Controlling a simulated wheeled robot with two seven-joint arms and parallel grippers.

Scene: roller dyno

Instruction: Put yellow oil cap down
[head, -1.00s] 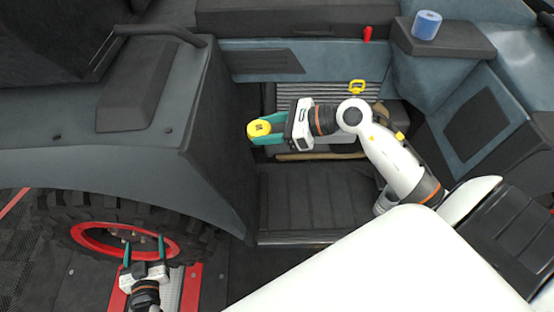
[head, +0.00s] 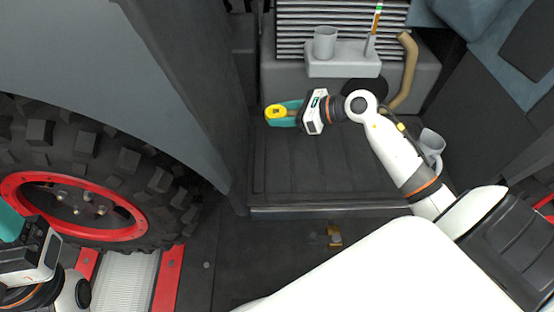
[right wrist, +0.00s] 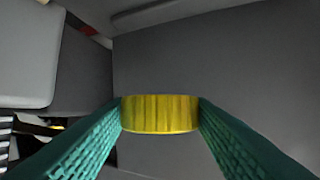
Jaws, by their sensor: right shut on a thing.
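The yellow oil cap (head: 276,111) is between the teal fingers of my right gripper (head: 284,112), above the ribbed dark step (head: 310,170) in the head view. In the right wrist view the cap (right wrist: 160,114) shows its ridged side, squeezed between both fingertips (right wrist: 160,116). A dark flat surface fills most of the background there. My left gripper (head: 10,228) is at the lower left edge of the head view, beside the red-rimmed wheel. Only part of it shows, and its fingertips are cut off.
A grey block with a cup (head: 325,42) and a dipstick-like rod (head: 374,28) stands behind the step, before a ribbed grille (head: 290,14). A tan hose (head: 406,70) curves at right. The tyre (head: 125,165) and dark fender are at left.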

